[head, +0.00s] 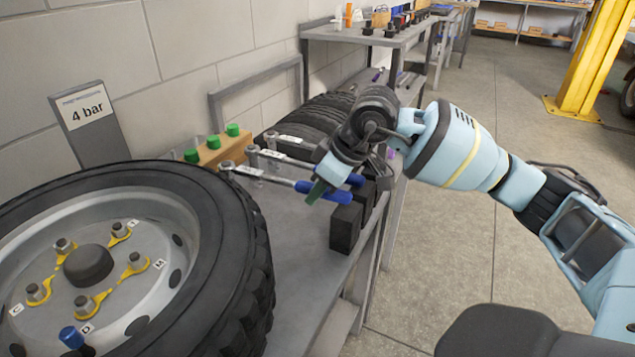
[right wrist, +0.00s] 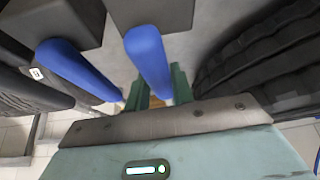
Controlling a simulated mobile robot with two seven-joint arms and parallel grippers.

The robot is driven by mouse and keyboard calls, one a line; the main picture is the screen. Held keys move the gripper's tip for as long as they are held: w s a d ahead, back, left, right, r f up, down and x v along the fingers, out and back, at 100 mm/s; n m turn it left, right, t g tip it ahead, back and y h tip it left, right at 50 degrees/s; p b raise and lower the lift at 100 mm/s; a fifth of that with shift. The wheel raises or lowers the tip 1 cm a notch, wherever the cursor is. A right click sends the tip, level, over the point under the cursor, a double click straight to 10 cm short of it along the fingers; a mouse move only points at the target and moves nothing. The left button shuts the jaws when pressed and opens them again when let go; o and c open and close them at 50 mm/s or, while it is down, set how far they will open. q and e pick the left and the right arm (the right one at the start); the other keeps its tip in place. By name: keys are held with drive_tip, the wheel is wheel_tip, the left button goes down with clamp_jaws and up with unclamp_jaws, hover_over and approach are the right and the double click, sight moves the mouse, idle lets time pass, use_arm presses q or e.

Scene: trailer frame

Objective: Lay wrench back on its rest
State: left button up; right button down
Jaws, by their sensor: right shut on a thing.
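Long wrenches with ring heads and blue handles lie side by side on the bench. My right gripper (head: 318,188) is shut on the blue handle of the nearest wrench (head: 262,177). Its green fingers are on either side of that handle (right wrist: 150,62) in the right wrist view. The handle's end is at or just above a black block (head: 346,226); I cannot tell whether they touch. The wrench's head end is by a small upright support on the bench. A neighbouring wrench (head: 285,158) lies parallel behind it, its handle (right wrist: 80,70) beside the held one. My left gripper is not in view.
A big wheel (head: 235,225) with yellow nut pointers fills the left. Behind the wrenches are a wooden block (head: 222,150) with green caps and dark tyres (head: 305,120). A "4 bar" sign (head: 86,112) stands at the wall.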

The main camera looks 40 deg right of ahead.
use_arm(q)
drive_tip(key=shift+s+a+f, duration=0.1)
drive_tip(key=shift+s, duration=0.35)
use_arm(e)
drive_tip(key=shift+f, duration=0.1)
drive_tip(key=c, duration=1.2)
unclamp_jaws()
drive_tip(key=shift+o, duration=0.4)
drive_tip(key=shift+f, duration=0.15)
drive_tip(key=shift+s+r, duration=0.2)
drive_tip(key=shift+r, duration=0.25)
drive_tip(key=p+v, duration=0.1)
drive_tip(key=v, duration=0.5)
drive_tip(key=shift+s+d+r, duration=0.15)
drive_tip(key=shift+s+r, duration=0.1)
drive_tip(key=shift+r, duration=0.2)
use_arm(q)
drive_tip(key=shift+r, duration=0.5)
